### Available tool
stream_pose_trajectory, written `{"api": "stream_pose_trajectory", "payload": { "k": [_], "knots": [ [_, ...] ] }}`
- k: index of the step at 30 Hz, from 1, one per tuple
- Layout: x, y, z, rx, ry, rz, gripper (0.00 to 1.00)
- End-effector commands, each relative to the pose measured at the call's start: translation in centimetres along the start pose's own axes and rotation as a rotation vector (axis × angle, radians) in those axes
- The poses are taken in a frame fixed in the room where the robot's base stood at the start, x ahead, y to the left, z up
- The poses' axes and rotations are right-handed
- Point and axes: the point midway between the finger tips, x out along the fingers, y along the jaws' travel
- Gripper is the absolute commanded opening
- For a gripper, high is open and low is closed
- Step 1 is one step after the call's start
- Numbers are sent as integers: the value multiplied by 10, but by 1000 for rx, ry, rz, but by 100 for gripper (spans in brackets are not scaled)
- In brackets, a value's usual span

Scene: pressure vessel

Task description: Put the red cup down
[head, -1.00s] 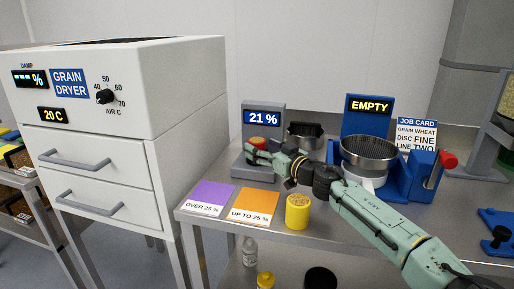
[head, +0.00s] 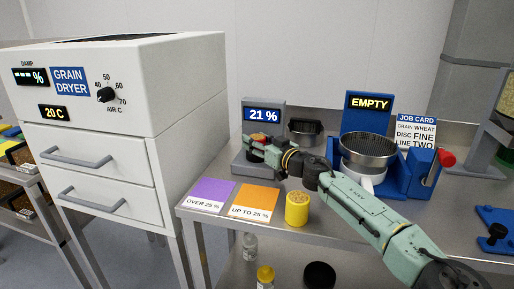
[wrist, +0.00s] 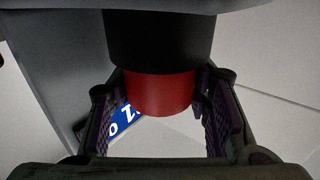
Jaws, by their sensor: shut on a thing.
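The red cup (head: 258,137) shows small at the front of the grey meter (head: 263,103), which reads 21 %. In the wrist view the red cup (wrist: 160,94) sits between my fingers, with a black round part (wrist: 160,42) directly against it. My gripper (head: 258,146) is shut on the red cup, and it also shows in the wrist view (wrist: 162,105). The arm reaches in from the right. The cup's contents and whether its base touches the meter cannot be told.
A purple card (head: 211,192) marked OVER 25 % and an orange card (head: 255,200) marked UP TO 25 % lie on the table's front left. A yellow cup of grain (head: 297,210) stands beside them.

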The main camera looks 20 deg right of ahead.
Motion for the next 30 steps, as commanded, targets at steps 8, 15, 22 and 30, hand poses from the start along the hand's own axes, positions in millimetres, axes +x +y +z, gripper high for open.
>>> {"api": "stream_pose_trajectory", "payload": {
  "k": [8, 15, 22, 30],
  "knots": [
    [0, 0, 0, 0, 0, 0, 17],
    [0, 0, 0, 0, 0, 0, 9],
    [0, 0, -8, -3, 0, 0, 9],
    [-10, 2, -33, -3, -1, 3, 9]
  ]
}}
